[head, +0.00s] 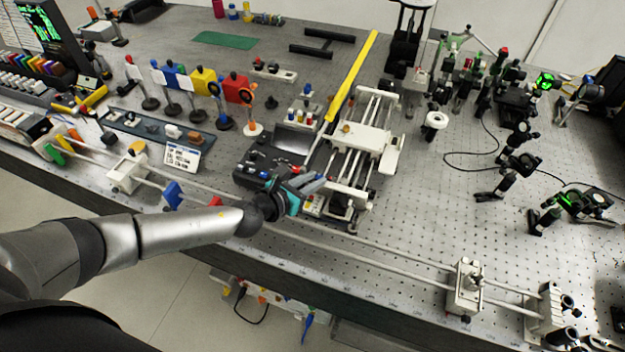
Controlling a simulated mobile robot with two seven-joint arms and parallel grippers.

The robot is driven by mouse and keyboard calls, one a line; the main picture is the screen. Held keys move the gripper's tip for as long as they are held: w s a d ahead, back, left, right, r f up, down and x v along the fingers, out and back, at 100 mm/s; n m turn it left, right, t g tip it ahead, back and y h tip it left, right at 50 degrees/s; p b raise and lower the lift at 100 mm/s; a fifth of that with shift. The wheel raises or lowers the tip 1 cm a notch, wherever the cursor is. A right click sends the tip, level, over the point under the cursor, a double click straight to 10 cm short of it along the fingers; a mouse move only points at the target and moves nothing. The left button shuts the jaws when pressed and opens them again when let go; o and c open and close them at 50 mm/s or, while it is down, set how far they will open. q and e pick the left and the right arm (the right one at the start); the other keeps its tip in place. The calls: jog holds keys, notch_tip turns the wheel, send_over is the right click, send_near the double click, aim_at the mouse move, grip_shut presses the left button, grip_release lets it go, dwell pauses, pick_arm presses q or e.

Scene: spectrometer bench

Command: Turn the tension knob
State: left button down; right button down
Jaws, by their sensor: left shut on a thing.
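My left gripper (316,184) comes in from the left over the front edge of the bench. Its grey fingers reach the near left side of the white-railed apparatus (361,137), beside the dark control box (262,168). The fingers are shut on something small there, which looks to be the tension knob. The knob is hidden by the fingers and too small to make out, so its turn angle cannot be told. My right gripper is not in view.
A long yellow bar (352,76) slants up behind the apparatus. Long rails (385,266) run along the front of the bench, with a white carriage (465,288) at the right. Optic mounts (240,95) stand behind left. Cables and green-lit optics fill the right.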

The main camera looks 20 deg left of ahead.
pick_arm(q)
jog(key=c, duration=0.8)
grip_release()
jog(key=shift+o, duration=0.4)
jog(key=shift+w+a, duration=0.1)
jog(key=shift+a, duration=0.05)
jog(key=shift+r, duration=0.1)
